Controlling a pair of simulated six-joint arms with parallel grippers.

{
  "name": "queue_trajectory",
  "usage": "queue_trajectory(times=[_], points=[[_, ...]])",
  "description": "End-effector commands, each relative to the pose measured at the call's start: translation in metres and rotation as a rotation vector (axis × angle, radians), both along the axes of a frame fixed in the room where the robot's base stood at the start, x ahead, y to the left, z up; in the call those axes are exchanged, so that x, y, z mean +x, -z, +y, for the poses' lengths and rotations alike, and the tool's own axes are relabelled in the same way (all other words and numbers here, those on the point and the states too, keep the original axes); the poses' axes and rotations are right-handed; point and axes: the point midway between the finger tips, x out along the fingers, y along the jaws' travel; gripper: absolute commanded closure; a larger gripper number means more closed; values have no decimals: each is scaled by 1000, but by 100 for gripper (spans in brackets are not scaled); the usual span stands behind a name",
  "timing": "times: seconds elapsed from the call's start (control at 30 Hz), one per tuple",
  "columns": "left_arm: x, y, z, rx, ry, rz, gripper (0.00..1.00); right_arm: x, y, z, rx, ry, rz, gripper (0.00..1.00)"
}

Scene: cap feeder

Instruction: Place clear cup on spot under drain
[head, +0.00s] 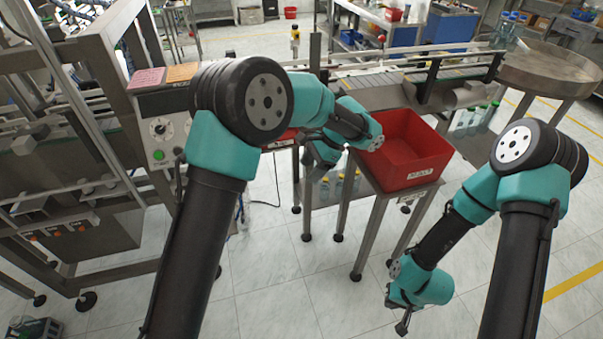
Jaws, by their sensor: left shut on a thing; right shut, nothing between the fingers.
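My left arm reaches over to the metal stand in the middle of the head view. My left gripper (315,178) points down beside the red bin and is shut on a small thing. The wrist largely hides that thing, so I cannot make out whether it is the clear cup. My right gripper (404,326) hangs low over the floor at the lower right, shut and empty. I cannot pick out the clear cup, the drain or the spot under it for certain.
A red bin (408,150) with a white label stands on a metal stand right of my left gripper. A control box (163,130) with a dial is at left. Bottles (470,120) stand beneath the conveyor (440,72). The tiled floor (290,300) in front is open.

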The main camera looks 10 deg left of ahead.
Motion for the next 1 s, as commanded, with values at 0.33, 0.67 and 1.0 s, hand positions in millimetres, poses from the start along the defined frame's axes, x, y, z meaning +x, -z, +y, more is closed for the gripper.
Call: queue_trajectory(times=[0.33,0.67,1.0], points=[[33,1,-30,-1,-124,0,61,0,0,0,0,0,0,100],[48,0,-43,0,-183,0,61,0,0,0,0,0,0,100],[48,0,-43,0,-183,0,61,0,0,0,0,0,0,100]])
